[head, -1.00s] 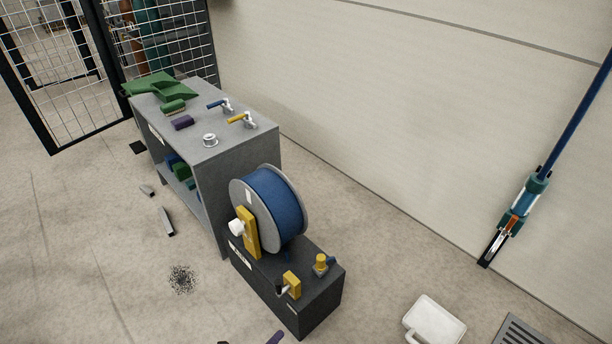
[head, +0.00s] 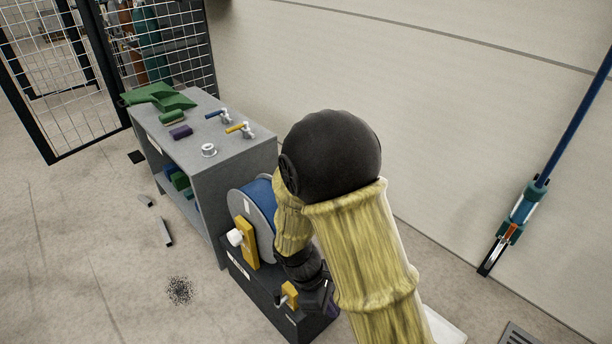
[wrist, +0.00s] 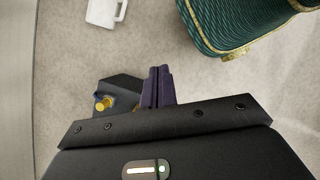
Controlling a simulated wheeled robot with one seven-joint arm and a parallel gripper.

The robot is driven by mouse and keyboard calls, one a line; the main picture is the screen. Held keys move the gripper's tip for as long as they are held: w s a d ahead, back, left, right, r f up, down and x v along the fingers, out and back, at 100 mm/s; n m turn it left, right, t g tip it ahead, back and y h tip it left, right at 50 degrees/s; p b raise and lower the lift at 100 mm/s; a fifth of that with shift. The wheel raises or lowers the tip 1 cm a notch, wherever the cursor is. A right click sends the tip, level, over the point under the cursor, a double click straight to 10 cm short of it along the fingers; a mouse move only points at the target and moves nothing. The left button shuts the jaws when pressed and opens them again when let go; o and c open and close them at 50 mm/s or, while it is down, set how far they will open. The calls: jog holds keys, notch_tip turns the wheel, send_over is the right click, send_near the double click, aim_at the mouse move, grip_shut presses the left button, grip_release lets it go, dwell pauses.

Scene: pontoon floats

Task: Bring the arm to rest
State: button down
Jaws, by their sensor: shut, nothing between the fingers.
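My arm in its yellow sleeve with a black round joint rises in the middle of the head view and bends down again. My gripper (head: 331,303) hangs low at its end, in front of the dark box with the reel. In the wrist view my gripper (wrist: 157,72) has its two purple fingers together with nothing between them. The fingers are in front of part of the dark box (wrist: 125,86), which carries a yellow fitting (wrist: 103,104). I cannot tell whether they touch it.
A blue reel (head: 262,193) stands on the dark box (head: 243,262), partly hidden by my arm. Behind it is a grey bench (head: 235,150) with brushes and valves. A white container (wrist: 103,12) lies on the floor. A blue pole tool (head: 575,130) leans on the wall.

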jog(key=d+r+m+t+y, duration=0.45)
jog(key=d+r+m, duration=0.65)
jog(key=m, duration=0.4)
jog(key=w+r+p+v, duration=0.1)
jog(key=w+p+v, duration=0.2)
jog(key=p+v, duration=1.3)
jog(key=w+a+p+v, duration=0.1)
jog(key=w+p+v, duration=0.3)
jog(key=p+v, duration=1.1)
jog(key=shift+p+v, duration=0.4)
jog(key=shift+v, duration=0.4)
